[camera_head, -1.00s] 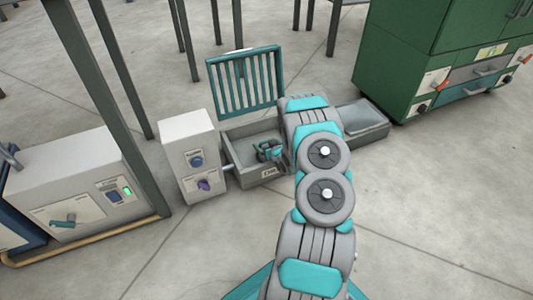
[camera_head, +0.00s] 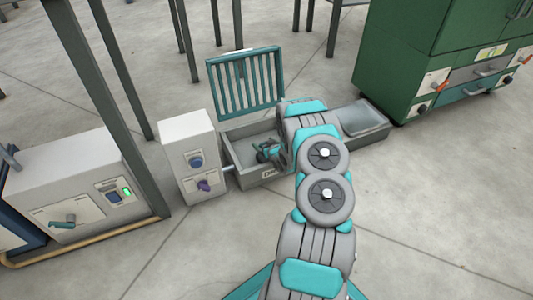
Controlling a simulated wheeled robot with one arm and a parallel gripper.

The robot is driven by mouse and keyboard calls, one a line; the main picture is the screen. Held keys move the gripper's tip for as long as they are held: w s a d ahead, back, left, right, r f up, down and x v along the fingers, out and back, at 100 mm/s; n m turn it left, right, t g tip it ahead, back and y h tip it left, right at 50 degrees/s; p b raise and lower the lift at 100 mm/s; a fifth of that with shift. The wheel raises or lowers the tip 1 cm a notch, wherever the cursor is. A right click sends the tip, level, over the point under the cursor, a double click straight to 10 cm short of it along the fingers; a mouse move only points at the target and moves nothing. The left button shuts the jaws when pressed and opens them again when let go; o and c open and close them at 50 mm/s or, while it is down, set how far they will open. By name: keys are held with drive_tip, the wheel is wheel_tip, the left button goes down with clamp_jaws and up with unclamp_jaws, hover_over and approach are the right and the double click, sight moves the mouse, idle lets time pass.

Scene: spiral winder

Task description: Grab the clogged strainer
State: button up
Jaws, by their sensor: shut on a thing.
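My gripper (camera_head: 266,153) is inside the open grey drain box (camera_head: 270,176) in the middle of the view, low between its walls. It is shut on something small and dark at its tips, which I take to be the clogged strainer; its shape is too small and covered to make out. The box's teal slatted grate (camera_head: 245,82) stands raised along its back edge. My arm hides the right part of the box.
A white control post (camera_head: 192,165) with a blue button and purple knob stands just left of the box. A grey shallow tray (camera_head: 362,120) lies to the right, beside a green cabinet (camera_head: 425,60). A dark metal leg (camera_head: 120,110) rises at left. Front floor is clear.

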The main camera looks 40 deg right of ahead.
drive_tip(key=shift+c, duration=0.9)
drive_tip(key=shift+r, duration=0.1)
